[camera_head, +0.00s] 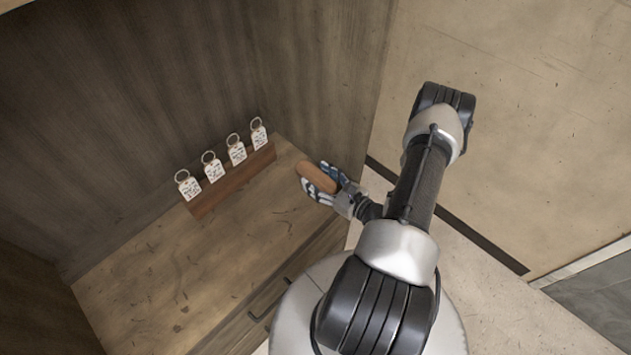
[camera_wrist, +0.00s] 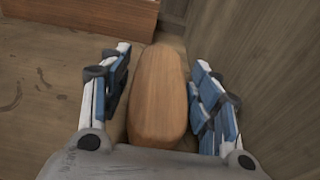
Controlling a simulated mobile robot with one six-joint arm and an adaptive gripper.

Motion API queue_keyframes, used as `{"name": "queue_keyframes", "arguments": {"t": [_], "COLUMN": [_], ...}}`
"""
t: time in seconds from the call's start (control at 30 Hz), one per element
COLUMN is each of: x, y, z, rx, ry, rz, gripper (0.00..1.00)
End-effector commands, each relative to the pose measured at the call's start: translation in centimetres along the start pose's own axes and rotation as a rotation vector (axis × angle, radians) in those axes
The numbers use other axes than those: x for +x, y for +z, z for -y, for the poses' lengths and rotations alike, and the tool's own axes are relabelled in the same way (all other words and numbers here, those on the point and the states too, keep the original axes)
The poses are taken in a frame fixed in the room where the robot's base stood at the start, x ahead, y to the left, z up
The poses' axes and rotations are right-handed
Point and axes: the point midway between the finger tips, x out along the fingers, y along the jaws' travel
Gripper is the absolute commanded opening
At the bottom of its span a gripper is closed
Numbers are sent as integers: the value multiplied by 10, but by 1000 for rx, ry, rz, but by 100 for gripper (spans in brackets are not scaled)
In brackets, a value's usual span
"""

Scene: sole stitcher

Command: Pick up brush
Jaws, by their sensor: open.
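The brush shows as a rounded, elongated orange-brown wooden body. In the wrist view the brush (camera_wrist: 158,95) lies lengthwise between the two fingers, with a gap on each side. My gripper (camera_wrist: 160,100) is open around it. In the head view the brush (camera_head: 317,178) is at the right end of the wooden counter, with my gripper (camera_head: 320,182) at it. The underside of the brush and any bristles are hidden.
A wooden block (camera_head: 232,182) holds several tags with rings along the back of the wooden counter (camera_head: 170,260). A dark wood wall (camera_head: 130,110) rises behind. A drawer handle (camera_head: 268,300) is on the front. The counter's left part is clear.

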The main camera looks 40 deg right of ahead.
Motion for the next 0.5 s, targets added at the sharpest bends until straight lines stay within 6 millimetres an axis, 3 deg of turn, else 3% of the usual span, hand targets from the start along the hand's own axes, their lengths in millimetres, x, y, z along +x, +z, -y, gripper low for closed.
{"name": "queue_keyframes", "arguments": {"t": [0.13, 0.37, 0.5], "x": [15, 16, 16], "y": [0, 1, 1], "z": [0, 1, 1], "rx": [-1, 0, 0], "ry": [0, -2, -2], "rz": [2, 2, 1], "gripper": [57, 57, 49]}}
